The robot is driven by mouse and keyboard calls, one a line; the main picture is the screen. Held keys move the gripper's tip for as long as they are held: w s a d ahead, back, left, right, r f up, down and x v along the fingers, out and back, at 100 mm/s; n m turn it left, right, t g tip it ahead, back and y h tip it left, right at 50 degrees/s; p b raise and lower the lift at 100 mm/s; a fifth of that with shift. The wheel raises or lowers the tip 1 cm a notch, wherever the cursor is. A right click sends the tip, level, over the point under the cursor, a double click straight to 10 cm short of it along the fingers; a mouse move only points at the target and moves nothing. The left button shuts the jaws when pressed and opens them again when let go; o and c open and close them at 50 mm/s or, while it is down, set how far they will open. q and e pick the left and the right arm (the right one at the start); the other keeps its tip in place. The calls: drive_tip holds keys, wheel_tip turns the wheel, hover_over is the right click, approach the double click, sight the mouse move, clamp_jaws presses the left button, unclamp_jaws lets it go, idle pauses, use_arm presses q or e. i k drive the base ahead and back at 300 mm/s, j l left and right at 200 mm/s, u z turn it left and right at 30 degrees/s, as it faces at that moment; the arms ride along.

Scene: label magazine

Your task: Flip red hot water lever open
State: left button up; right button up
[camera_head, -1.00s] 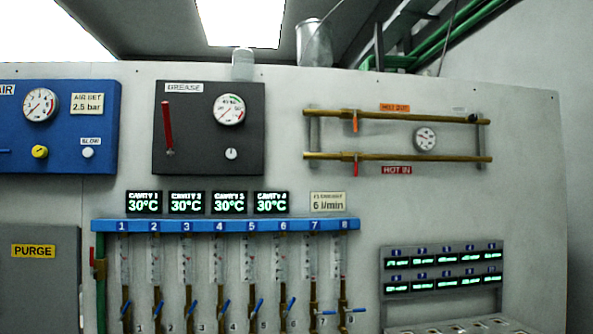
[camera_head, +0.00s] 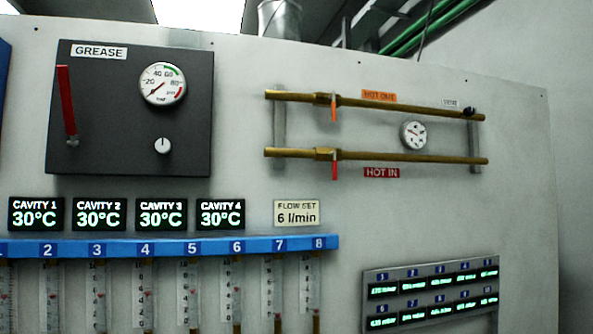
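The red lever (camera_head: 335,170) hangs straight down from a valve on the lower brass pipe (camera_head: 410,156), beside the red "HOT IN" label (camera_head: 381,173). It stands across the pipe. An orange lever (camera_head: 333,108) hangs down from the upper brass pipe (camera_head: 410,103), near the orange "HOT OUT" label (camera_head: 379,96). A round gauge (camera_head: 414,134) sits between the two pipes. Neither of my grippers is in view.
A black grease panel (camera_head: 130,108) at the left carries another, longer red lever (camera_head: 67,104), a gauge (camera_head: 162,83) and a white knob (camera_head: 163,146). A blue manifold (camera_head: 170,247) with flow tubes runs below. A display panel (camera_head: 432,290) is at the lower right.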

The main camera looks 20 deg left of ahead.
sight(335, 170)
drive_tip(key=i+j+u, duration=0.1)
drive_tip(key=i+j, duration=0.2)
drive_tip(key=i, duration=0.15)
drive_tip(key=i+j+u, duration=0.1)
drive_tip(key=i+j, duration=0.15)
drive_tip(key=i, duration=0.25)
drive_tip(key=l+z, duration=0.15)
drive_tip(key=l, duration=0.35)
